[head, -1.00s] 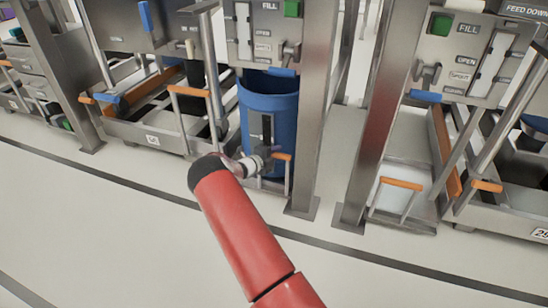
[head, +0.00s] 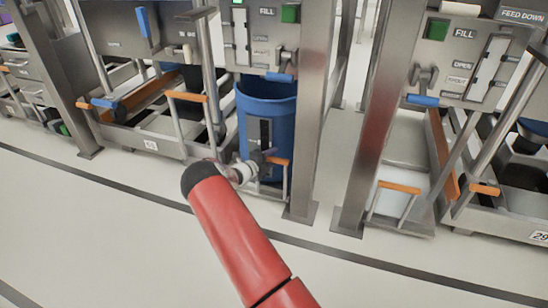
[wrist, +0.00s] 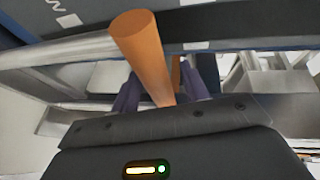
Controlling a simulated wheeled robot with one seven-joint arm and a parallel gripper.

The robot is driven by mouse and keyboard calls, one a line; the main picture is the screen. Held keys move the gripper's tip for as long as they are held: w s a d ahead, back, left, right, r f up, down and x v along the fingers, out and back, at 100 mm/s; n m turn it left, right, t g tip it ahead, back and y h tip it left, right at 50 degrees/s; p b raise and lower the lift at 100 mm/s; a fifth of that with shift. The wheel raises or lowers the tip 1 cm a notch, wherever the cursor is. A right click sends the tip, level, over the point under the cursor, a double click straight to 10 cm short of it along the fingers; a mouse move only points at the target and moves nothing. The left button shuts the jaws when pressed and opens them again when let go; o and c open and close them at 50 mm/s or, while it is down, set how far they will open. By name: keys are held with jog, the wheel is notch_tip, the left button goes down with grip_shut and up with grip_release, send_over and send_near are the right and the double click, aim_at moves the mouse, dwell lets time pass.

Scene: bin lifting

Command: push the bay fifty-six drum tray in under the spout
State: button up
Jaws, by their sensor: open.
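A blue drum (head: 268,112) with a dark vertical strip on its front stands in the middle bay, under a panel marked FILL. It appears to stand on a low tray (head: 268,187) with an orange-topped handle (head: 277,161); my arm hides part of it. No bay number is readable there. My gripper (head: 262,160) is in front of the drum, beside that handle. In the wrist view an orange bar (wrist: 143,52) runs down between the two purple fingers of my gripper (wrist: 162,90). The fingers are open, and I cannot tell whether they touch the bar.
Steel posts (head: 312,120) flank the drum closely on the right. A left tray (head: 150,143) and a right tray (head: 400,215) have similar orange handles. A green button (head: 290,13) and a blue-tipped lever (head: 280,76) are above the drum. The pale floor in front is clear.

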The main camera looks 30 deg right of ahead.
jog(key=p+v, duration=0.1)
jog(key=v, duration=0.5)
dwell(0.3)
jog(key=s+a+r+m+g+y+p, duration=0.1)
jog(key=s+a+r+m+y+p, duration=0.15)
jog(key=s+r+m, duration=0.5)
jog(key=s+a+r+m+g+y+p, duration=0.1)
jog(key=s+a+r+m+y, duration=0.25)
jog(key=r+m, duration=0.55)
jog(key=s+a+r+m+g+y+p, duration=0.1)
jog(key=s+a+r+m+y, duration=0.15)
jog(key=s+r+m, duration=0.55)
jog(key=s+a+r+m+t+y+p, duration=0.2)
jog(key=s+a+r+m+y, duration=0.1)
jog(key=s+a+r+m, duration=0.4)
jog(key=s+a+r+m+t+y+p, duration=0.2)
jog(key=s+a+r+m+y, duration=0.2)
jog(key=s+a+r+m, duration=0.3)
jog(key=s+a+m, duration=0.1)
jog(key=s+a, duration=0.3)
jog(key=s, duration=0.3)
jog(key=shift+a+r+p, duration=0.15)
jog(key=shift+r+p, duration=0.25)
